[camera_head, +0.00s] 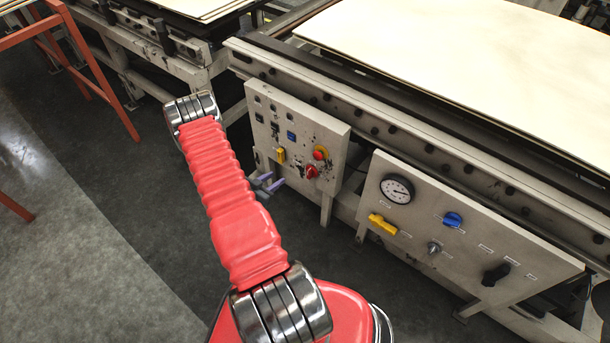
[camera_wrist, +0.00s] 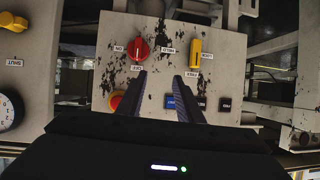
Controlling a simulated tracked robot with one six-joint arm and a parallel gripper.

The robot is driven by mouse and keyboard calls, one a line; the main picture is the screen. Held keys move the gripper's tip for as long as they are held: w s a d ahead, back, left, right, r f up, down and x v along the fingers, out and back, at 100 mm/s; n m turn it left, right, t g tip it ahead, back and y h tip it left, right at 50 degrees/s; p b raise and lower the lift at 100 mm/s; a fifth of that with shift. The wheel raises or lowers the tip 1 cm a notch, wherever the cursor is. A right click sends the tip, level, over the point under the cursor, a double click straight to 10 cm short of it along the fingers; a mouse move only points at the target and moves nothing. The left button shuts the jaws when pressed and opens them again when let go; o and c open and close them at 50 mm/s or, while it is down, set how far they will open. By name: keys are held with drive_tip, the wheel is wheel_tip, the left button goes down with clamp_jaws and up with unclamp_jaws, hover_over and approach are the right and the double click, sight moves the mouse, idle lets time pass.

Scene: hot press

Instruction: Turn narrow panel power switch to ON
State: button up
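The narrow panel (camera_head: 264,140) is a worn, light-grey box on the press frame; its face (camera_wrist: 220,78) shows upside down in the wrist view. A red rotary switch (camera_head: 311,171) sits low on its right side. In the wrist view this switch (camera_wrist: 138,48) has small inverted labels around it, one reading like ON to the left and one like OFF below. Its handle looks roughly vertical there. My gripper (camera_head: 268,184) is in front of the panel, left of the switch. In the wrist view my gripper (camera_wrist: 159,76) is open and empty, its fingertips just below the switch, apart from it.
A yellow handle (camera_wrist: 195,52) is right of the switch in the wrist view. A red push button (camera_head: 320,153) with a yellow ring is just above the switch. A wider panel (camera_head: 470,238) with gauge and knobs stands to the right. Open floor (camera_head: 110,240) lies left.

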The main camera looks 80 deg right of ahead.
sight(308, 173)
drive_tip(key=shift+g, duration=0.7)
drive_tip(key=s, duration=0.1)
drive_tip(key=s+f, duration=0.1)
drive_tip(key=s, duration=0.1)
drive_tip(key=s+f, duration=0.1)
drive_tip(key=shift+s+a+f, duration=0.1)
drive_tip(key=shift+s+a, duration=0.2)
drive_tip(key=shift+a, duration=0.05)
drive_tip(key=shift+d, duration=0.1)
drive_tip(key=x, duration=1.3)
drive_tip(key=shift+s+d, duration=0.15)
drive_tip(key=shift+d, duration=0.2)
drive_tip(key=shift+c, duration=0.2)
clamp_jaws()
